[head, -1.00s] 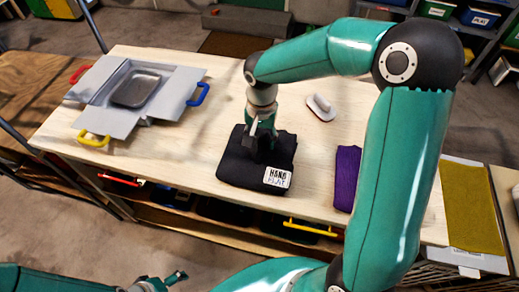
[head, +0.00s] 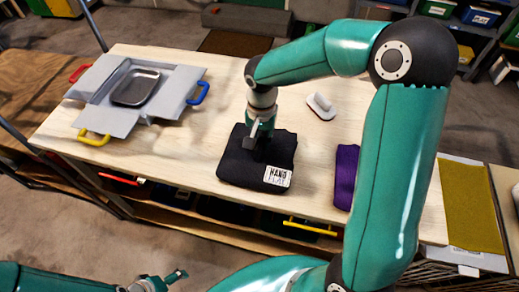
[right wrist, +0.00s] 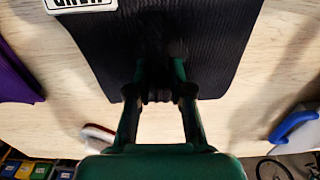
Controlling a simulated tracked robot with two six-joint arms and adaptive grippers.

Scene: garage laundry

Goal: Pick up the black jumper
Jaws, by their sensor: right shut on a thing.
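The black jumper (head: 236,168) lies folded on the light wooden table, with a white label reading "HAND FLAT" (head: 277,176) at its front right corner. The jumper still looks flat on the table. My left gripper (head: 178,276) is at the bottom, away from the table; its fingers are too small to tell.
A purple folded cloth (head: 346,176) lies right of the jumper. A white and red brush-like item (head: 321,105) lies behind it. A grey box with open flaps (head: 110,112) and a metal tray (head: 136,87) stands at the left. Bare table (head: 185,150) separates box and jumper.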

